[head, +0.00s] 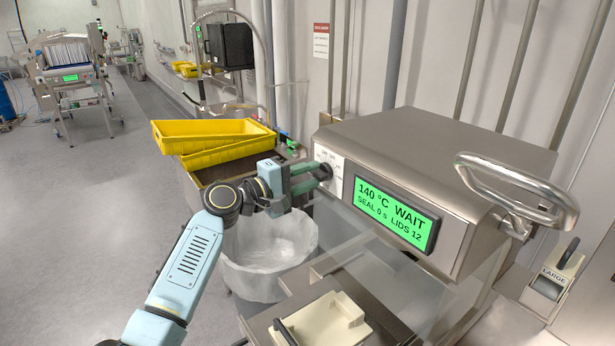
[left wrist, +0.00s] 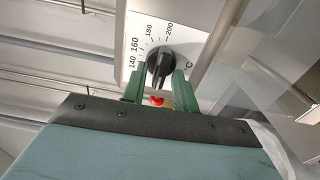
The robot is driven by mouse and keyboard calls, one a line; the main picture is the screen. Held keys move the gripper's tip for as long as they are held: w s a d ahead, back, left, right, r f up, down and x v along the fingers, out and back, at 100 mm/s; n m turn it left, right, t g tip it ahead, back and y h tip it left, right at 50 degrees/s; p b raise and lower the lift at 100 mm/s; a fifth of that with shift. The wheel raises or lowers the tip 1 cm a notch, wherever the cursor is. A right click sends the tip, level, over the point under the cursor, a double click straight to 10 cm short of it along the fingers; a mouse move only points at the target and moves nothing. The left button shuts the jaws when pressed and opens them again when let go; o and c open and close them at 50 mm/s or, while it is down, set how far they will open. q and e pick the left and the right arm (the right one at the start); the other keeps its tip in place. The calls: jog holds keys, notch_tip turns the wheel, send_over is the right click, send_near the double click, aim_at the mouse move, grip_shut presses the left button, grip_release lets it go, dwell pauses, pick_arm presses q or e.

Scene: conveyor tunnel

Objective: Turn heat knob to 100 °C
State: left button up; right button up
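The heat knob (left wrist: 160,60) is a black dial on a white scale plate (left wrist: 140,28) on the steel machine. The marks 140, 160, 180 and 200 show; the lower part of the scale is hidden behind my gripper. My left gripper (head: 322,175) is at the knob. In the left wrist view its green fingers (left wrist: 159,82) stand either side of the knob, apart, with a small gap showing; firm contact cannot be seen. The green display (head: 397,213) reads 140 °C, WAIT, SEAL 0 s, LIDS 12. My right gripper is not in view.
A red indicator (left wrist: 157,100) shows between the fingers. A looped metal handle (head: 515,190) is on the machine's right side. Yellow crates (head: 215,140) stand behind my left arm. A bin with a clear liner (head: 265,262) is below the gripper. Open floor lies left.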

pick_arm(q)
jog(key=shift+o, duration=0.3)
jog(key=b+v, duration=0.1)
jog(key=v, duration=1.2)
jog(key=shift+s+a, duration=0.15)
jog(key=shift+s, duration=0.05)
